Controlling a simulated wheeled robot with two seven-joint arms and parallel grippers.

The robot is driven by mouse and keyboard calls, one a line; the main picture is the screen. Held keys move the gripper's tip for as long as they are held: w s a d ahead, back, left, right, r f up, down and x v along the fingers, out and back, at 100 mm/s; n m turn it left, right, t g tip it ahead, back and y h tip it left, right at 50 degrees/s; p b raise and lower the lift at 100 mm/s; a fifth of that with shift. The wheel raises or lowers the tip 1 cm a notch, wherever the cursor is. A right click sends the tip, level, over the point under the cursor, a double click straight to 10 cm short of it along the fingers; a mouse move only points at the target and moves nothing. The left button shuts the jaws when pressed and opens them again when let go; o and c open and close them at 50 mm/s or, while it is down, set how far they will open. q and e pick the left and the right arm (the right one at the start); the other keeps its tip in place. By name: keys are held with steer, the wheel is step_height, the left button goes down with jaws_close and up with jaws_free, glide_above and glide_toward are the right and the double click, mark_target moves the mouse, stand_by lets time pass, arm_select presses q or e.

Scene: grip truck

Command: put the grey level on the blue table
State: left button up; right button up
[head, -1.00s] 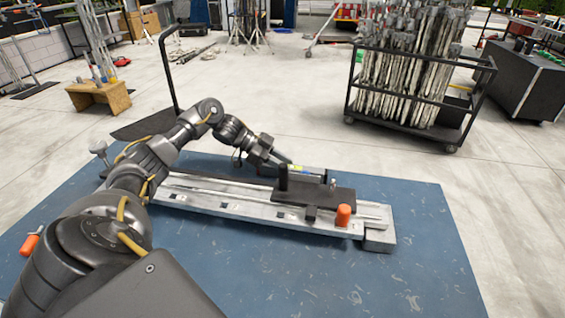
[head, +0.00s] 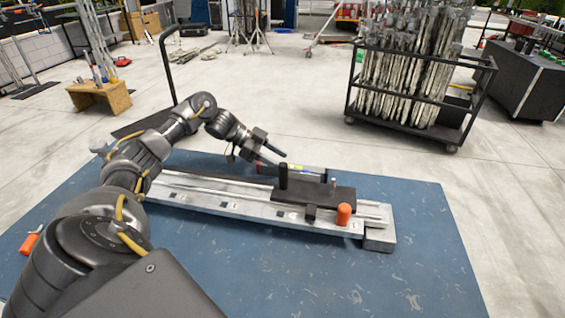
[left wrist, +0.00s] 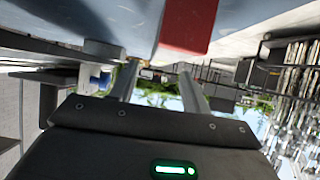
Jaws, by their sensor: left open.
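The grey level (head: 307,171), a slim bar with a yellow patch, is at the far side of the blue table (head: 420,230), just behind the black carriage of a long metal slider. The carriage partly hides it, so I cannot see its whole underside. My left gripper (head: 278,159) is open and empty, just above and left of the level's left end, with its fingers apart from it. In the left wrist view my left gripper (left wrist: 158,88) shows two spread fingers with nothing between them. A red block (left wrist: 188,25) shows close above them. My right gripper is not in view.
The long metal slider (head: 230,207) lies across the table, with a black carriage (head: 325,195) and an orange knob (head: 344,215). A loaded black cart (head: 405,100) stands behind on the right.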

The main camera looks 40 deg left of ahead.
arm_select(q)
steer(key=v, duration=0.9)
steer(key=shift+s+a, duration=0.15)
steer(key=shift+a, duration=0.1)
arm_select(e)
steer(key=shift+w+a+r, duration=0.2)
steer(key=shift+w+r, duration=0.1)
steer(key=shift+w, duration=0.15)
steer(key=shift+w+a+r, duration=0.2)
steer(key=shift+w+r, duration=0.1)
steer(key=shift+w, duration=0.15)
